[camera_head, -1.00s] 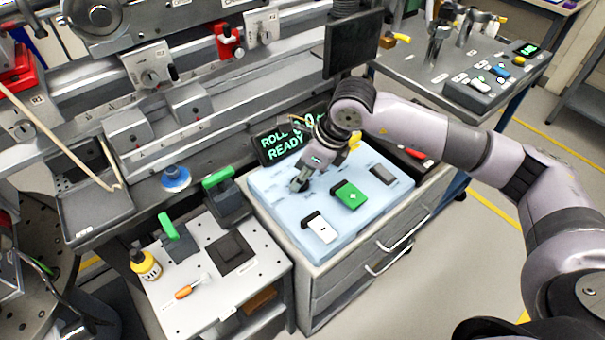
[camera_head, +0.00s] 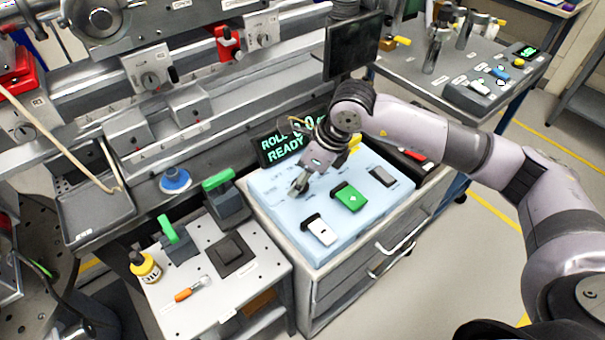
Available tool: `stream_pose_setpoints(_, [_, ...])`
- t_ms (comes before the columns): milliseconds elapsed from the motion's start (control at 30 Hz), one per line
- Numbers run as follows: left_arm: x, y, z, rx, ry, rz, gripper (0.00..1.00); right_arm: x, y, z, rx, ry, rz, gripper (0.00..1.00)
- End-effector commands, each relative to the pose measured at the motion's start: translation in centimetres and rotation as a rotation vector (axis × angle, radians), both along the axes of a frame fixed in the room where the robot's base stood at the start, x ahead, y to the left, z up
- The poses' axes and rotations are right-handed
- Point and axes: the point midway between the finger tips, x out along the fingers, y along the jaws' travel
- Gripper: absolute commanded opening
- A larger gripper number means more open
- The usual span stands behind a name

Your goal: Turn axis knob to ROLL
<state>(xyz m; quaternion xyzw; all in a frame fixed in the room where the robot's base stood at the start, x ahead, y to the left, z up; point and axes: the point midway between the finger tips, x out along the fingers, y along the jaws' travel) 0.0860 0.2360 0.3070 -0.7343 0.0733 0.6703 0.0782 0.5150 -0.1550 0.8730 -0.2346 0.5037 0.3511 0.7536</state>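The light blue control panel (camera_head: 335,238) sits on top of a drawer cabinet in the middle. Behind it a dark display (camera_head: 283,147) shows green text reading ROLL and READY, partly covered by my arm. My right gripper (camera_head: 299,187) points down at the back left part of the panel, with its fingertips at or just above the surface. The axis knob is hidden or too small to make out at the fingers. I cannot tell whether the fingers touch or grip anything. The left gripper is out of view.
On the panel are a green switch (camera_head: 349,197), a white switch (camera_head: 321,231) and a grey one (camera_head: 382,176). A dark monitor (camera_head: 352,47) stands behind my arm.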

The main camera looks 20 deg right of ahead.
Motion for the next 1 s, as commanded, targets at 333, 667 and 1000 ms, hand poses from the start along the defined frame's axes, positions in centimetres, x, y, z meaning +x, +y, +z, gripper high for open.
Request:
stream_pose_setpoints(333, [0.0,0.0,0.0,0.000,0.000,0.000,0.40,-1.1,-1.6,4.8,-0.001,-0.005,-0.002,0.58])
stream_pose_setpoints(667, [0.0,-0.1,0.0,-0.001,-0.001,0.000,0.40,-2.6,-3.2,10.1,0.000,-0.003,-0.001,0.58])
stream_pose_setpoints(1000, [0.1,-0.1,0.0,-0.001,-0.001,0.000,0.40,-2.9,-3.5,11.1,0.000,0.000,0.000,0.58])
